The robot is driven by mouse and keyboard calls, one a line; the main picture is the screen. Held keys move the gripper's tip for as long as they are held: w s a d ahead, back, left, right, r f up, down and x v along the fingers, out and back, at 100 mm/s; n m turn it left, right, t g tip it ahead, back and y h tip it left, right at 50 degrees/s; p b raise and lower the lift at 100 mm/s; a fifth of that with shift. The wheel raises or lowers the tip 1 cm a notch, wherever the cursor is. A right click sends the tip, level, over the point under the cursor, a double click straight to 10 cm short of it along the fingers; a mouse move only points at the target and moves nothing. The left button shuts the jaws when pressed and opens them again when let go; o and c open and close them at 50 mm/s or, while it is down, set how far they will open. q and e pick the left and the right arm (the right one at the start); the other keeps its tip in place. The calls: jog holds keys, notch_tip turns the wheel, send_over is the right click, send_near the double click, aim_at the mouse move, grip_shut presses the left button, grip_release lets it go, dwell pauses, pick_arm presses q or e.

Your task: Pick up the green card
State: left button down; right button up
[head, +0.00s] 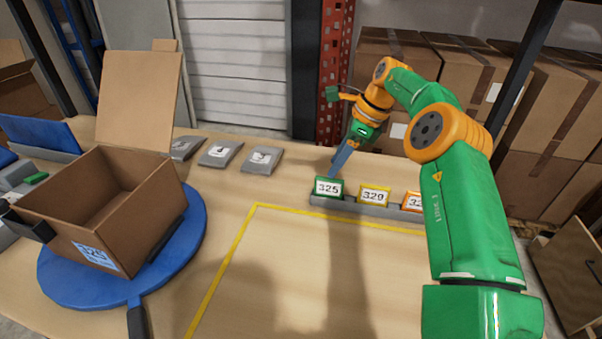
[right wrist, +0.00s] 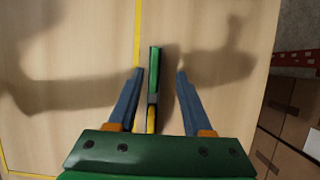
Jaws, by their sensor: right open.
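The green card (head: 328,187), marked 325, stands upright at the left end of a low grey rack (head: 350,206) on the table. My right gripper (head: 335,172) is open with blue fingers, its tips just above and behind the green card. In the right wrist view, the green card (right wrist: 155,65) shows edge-on between the open fingers of the right gripper (right wrist: 159,72), nearer the left finger. I cannot tell whether the fingertips are below its top edge. No contact is visible. My left gripper is not in view.
A yellow card (head: 374,195) marked 329 and an orange card (head: 412,202) stand to the right in the rack. An open cardboard box (head: 85,215) sits on a blue turntable (head: 190,235). Grey numbered pouches (head: 220,153) lie behind. The yellow-outlined area is clear.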

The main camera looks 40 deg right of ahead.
aim_at(330, 182)
jog(key=f, duration=0.2)
jog(key=s+a+f+p, duration=0.1)
jog(key=shift+a+f, duration=0.1)
jog(key=shift+f, duration=0.2)
jog(key=shift+w+f, duration=0.3)
jog(key=shift+f, duration=0.3)
jog(key=shift+w+f, duration=0.3)
jog(key=shift+f, duration=0.25)
jog(key=shift+w+a, duration=0.15)
jog(key=shift+w, duration=0.05)
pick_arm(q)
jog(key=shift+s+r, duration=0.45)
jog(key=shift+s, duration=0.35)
pick_arm(e)
jog(key=shift+s, duration=0.15)
grip_shut()
